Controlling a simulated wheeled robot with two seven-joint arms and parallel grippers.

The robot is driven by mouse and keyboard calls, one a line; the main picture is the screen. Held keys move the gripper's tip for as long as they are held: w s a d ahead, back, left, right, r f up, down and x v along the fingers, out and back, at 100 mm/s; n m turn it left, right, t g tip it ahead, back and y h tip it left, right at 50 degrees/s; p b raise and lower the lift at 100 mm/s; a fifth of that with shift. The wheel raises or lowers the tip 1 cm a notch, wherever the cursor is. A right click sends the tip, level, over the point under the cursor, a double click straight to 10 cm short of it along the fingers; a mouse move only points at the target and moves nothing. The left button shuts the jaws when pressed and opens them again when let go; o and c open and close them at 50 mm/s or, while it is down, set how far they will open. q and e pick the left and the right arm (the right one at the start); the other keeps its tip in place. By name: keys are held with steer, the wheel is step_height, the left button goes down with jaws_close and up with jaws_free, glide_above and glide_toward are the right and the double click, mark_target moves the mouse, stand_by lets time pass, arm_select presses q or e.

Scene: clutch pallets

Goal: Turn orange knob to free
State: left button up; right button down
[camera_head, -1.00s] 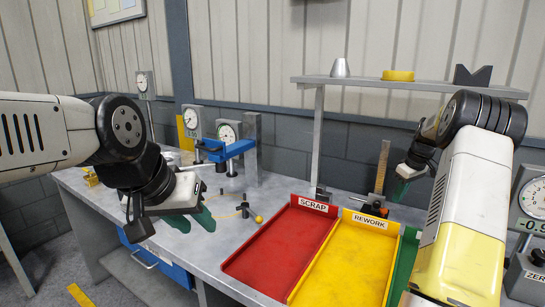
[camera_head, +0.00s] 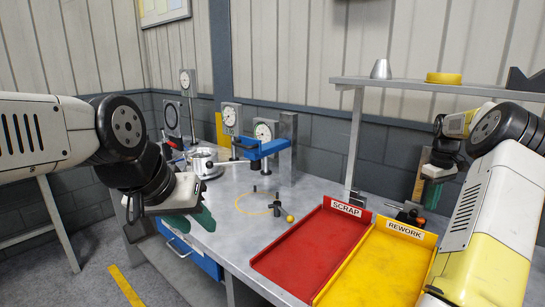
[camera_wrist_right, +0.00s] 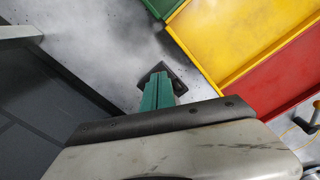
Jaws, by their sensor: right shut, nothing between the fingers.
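A small orange spot (camera_head: 421,221), which may be the orange knob, shows on the dark fixture (camera_head: 407,214) behind the yellow tray in the head view. It is too small to read its setting. My right gripper (camera_head: 432,194), with green fingers, is shut and empty above and slightly right of this fixture. In the right wrist view its green fingers (camera_wrist_right: 158,92) are together, with a dark piece at their far end; I cannot tell what that is. My left gripper (camera_head: 191,221) hangs over the bench's front left edge, its green fingers apart and empty.
The red SCRAP tray (camera_head: 305,250) and yellow REWORK tray (camera_head: 375,265) fill the front right of the bench (camera_head: 215,240). A blue clamp fixture (camera_head: 262,148) and dial gauges stand at the back. A shelf (camera_head: 430,87) overhangs the right.

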steer(key=shift+f, duration=3.25)
steer(key=shift+w, duration=0.15)
steer(key=shift+w+d, duration=0.2)
steer(key=shift+d, duration=0.3)
steer(key=shift+s, duration=0.1)
steer(key=shift+s+d+r, duration=0.15)
steer(key=shift+s+d, duration=0.05)
steer(key=shift+s, duration=0.1)
step_height(320, 180, up, 6)
steer(key=shift+f, duration=0.15)
